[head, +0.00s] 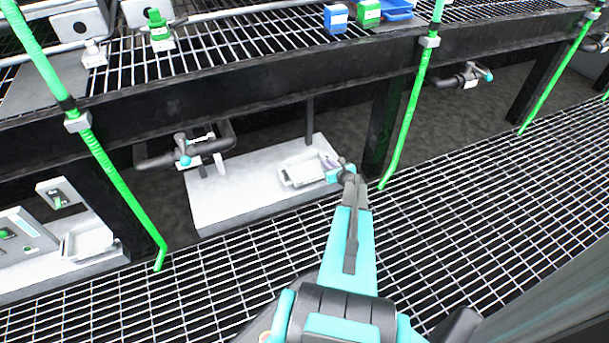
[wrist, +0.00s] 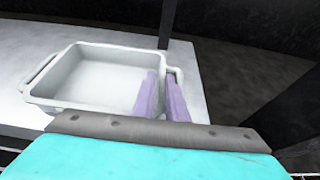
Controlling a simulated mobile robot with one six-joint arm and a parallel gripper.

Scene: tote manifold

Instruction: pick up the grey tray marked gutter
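A pale grey tray (wrist: 90,78) with a loop handle at each end sits on a light board in the wrist view. It also shows in the head view (head: 300,172), under the dark beam. No marking on it is readable. My gripper (wrist: 162,98) is at the tray's right end, its two purple fingers either side of the end wall, the left one inside the tray and the right one by the handle. A narrow gap shows between the fingers. In the head view my gripper (head: 332,163) is at the same end; contact is unclear.
A second pale tray (head: 90,243) lies at the lower left. A dark pipe with a valve (head: 187,152) stands left of the near tray. Green posts (head: 408,115) and a dark beam (head: 250,95) border the space. The board (head: 235,205) is bare in front.

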